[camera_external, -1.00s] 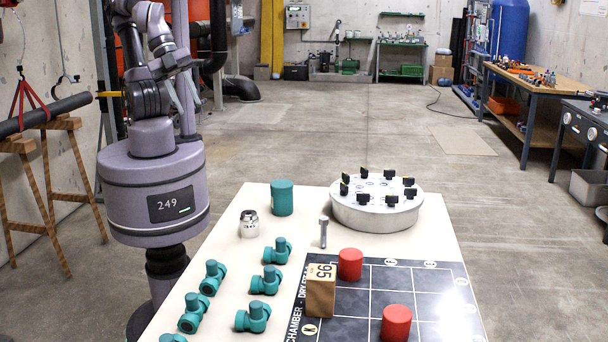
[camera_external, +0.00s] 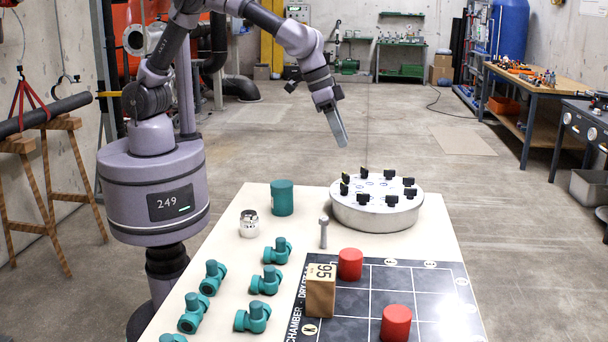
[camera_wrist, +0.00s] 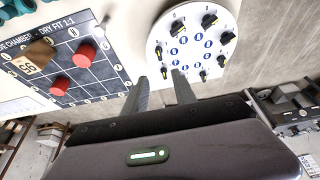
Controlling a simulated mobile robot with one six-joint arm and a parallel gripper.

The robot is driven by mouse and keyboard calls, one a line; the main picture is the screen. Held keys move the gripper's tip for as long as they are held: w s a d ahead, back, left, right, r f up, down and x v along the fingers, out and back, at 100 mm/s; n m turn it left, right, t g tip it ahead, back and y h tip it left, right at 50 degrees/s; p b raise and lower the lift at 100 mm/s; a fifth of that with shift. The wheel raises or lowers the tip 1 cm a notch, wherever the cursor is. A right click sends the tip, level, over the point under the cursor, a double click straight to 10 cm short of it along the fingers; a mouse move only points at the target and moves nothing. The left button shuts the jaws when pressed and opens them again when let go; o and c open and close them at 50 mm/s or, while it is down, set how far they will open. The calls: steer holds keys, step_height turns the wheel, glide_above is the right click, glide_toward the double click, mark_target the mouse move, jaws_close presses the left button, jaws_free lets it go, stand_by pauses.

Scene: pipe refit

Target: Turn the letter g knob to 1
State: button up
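A round white disc-shaped housing (camera_external: 376,214) stands at the back of the table and carries a ring of several black knobs. It also shows in the wrist view (camera_wrist: 155,52). The knobs have pale pointer marks, and blue round labels sit inside the ring. The letters are too small to read, so I cannot tell which knob is g. My gripper (camera_external: 343,146) is in the air above and behind the housing, left of its middle, pointing down. In the wrist view my gripper (camera_wrist: 161,75) has two fingers standing apart with nothing between them, over the housing's near edge.
A dark grid board (camera_external: 385,300) with red cylinders (camera_external: 350,264) and a wooden block marked 95 (camera_external: 320,291) lies in front of the housing. A grey bolt (camera_external: 323,232), a teal cylinder (camera_external: 282,198), a metal fitting (camera_external: 249,223) and several teal valves (camera_external: 266,281) stand left.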

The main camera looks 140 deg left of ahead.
mark_target(363, 199)
steer(key=b+x, duration=0.5)
steer(key=x, duration=1.1)
steer(key=shift+d+f, duration=0.1)
steer(key=shift+f, duration=0.05)
steer(key=shift+c, duration=0.2)
jaws_close()
